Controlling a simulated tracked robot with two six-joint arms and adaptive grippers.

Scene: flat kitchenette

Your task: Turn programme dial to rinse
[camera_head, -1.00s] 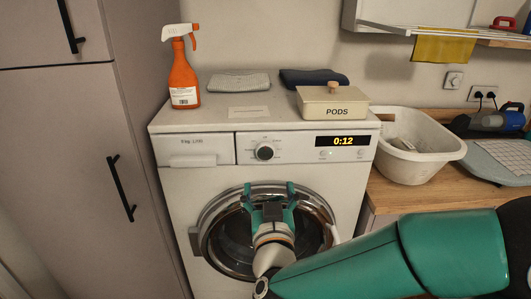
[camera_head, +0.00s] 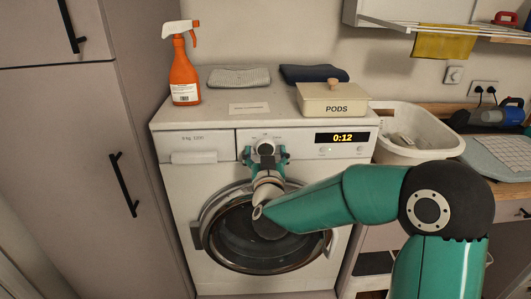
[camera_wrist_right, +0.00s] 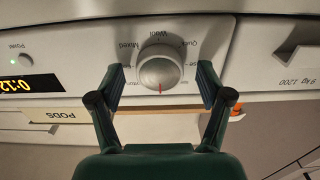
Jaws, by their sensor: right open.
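The programme dial (camera_head: 265,148) is a round silver knob on the washing machine's (camera_head: 180,215) front panel. In the right wrist view the dial (camera_wrist_right: 160,72) shows a red mark at its lower edge in the picture; labels such as Wool, Mixed and Quick sit around it, and I cannot read a rinse label. My right gripper (camera_head: 265,154) is open in front of the panel. Its fingers stand on either side of the dial, apart from it, with visible gaps in the right wrist view (camera_wrist_right: 160,78). My left gripper is not in view.
The display (camera_head: 342,137) reads 0:12, right of the dial. The round door (camera_head: 213,238) is below my right gripper. An orange spray bottle (camera_head: 184,75), folded cloths (camera_head: 240,77) and a PODS box (camera_head: 333,100) stand on top. A white basket (camera_head: 415,120) is at right.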

